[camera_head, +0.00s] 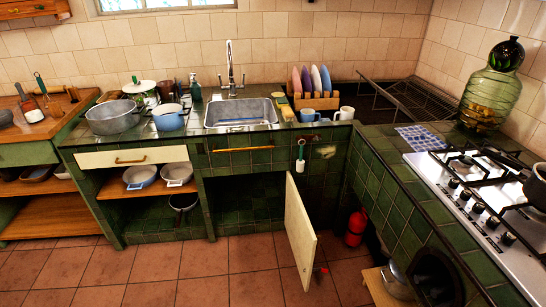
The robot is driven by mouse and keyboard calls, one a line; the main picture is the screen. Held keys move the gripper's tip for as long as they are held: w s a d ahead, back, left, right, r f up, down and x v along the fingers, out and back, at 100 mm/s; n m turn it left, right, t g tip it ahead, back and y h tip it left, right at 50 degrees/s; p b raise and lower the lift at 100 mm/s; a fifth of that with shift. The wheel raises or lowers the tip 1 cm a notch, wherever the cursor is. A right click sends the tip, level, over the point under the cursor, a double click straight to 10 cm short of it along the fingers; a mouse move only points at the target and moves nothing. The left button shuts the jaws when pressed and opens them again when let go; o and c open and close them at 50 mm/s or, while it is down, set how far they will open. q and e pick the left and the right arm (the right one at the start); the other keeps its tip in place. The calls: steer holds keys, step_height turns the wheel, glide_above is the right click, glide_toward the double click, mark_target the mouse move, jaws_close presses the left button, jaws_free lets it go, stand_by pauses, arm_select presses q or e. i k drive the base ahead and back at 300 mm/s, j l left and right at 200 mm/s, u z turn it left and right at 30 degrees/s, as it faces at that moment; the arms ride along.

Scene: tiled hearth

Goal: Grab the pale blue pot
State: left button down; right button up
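A pale blue pot (170,122) stands upright on the green tiled counter, left of the sink and just right of a large metal colander-like bowl (112,120). Neither of my grippers is in view.
The sink (240,114) with a tall tap is right of the pot. A white cabinet door (300,235) stands open into the floor space. A red extinguisher (356,228) and a low wooden stool (385,288) are at the right. The tiled floor (160,262) at the front left is clear.

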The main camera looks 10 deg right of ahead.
mark_target(166, 117)
steer(key=i+l, duration=0.1)
steer(key=i, duration=1.15)
steer(key=i+l+u, duration=0.1)
steer(key=i, duration=1.1)
